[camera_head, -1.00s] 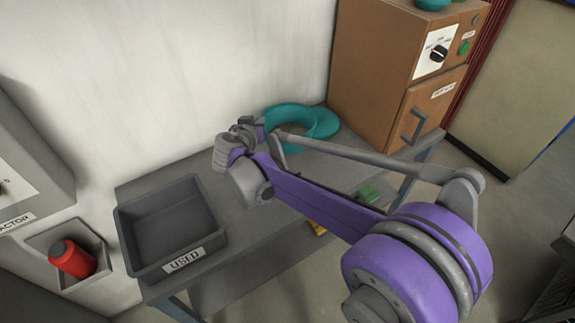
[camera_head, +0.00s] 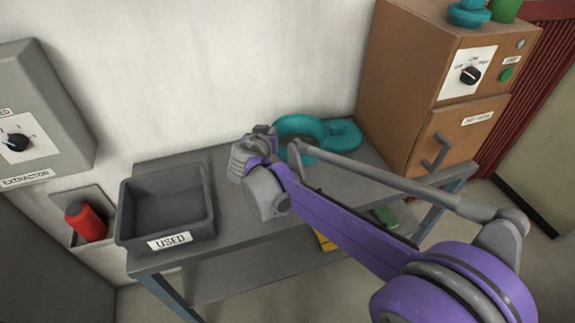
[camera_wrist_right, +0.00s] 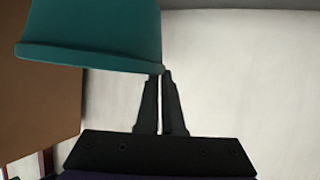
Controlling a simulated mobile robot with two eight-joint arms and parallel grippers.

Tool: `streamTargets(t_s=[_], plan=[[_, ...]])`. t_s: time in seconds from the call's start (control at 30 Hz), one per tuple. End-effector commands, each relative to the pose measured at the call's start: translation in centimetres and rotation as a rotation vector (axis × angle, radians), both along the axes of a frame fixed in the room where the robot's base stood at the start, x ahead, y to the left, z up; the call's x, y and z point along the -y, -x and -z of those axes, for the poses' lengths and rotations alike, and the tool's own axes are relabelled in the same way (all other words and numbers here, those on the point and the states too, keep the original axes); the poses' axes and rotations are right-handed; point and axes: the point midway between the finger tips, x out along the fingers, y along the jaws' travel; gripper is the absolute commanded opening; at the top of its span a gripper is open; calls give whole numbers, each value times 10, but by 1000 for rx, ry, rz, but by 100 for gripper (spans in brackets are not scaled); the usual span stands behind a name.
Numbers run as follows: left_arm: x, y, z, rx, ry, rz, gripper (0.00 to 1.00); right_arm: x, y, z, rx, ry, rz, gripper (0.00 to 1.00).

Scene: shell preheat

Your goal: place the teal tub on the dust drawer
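The teal tub (camera_head: 296,128) is round and hollow, near the right end of the grey table. It also shows in the right wrist view (camera_wrist_right: 95,30), where its rim edge meets the fingertips. My right gripper (camera_head: 262,142) appears shut on that rim; its fingers (camera_wrist_right: 163,75) are almost together. My arm hides part of the tub. The brown cabinet (camera_head: 392,85) at the right has a front drawer (camera_head: 455,140) with a handle and a label too small to read surely. My left gripper is not in view.
A second teal piece (camera_head: 345,133) lies right of the tub, by the cabinet. A grey USED tray (camera_head: 168,243) stands at the table's left end. A red canister (camera_head: 86,222) and the extractor box (camera_head: 40,110) are on the wall. Teal (camera_head: 468,14) and green items sit on the cabinet.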

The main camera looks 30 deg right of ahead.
Motion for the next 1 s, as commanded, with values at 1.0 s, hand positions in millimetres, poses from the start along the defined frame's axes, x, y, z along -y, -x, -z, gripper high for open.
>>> streamTargets(t_s=[1.0], plan=[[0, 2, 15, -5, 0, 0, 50, 0, 0, 88, 0, 0, 0, 8]])
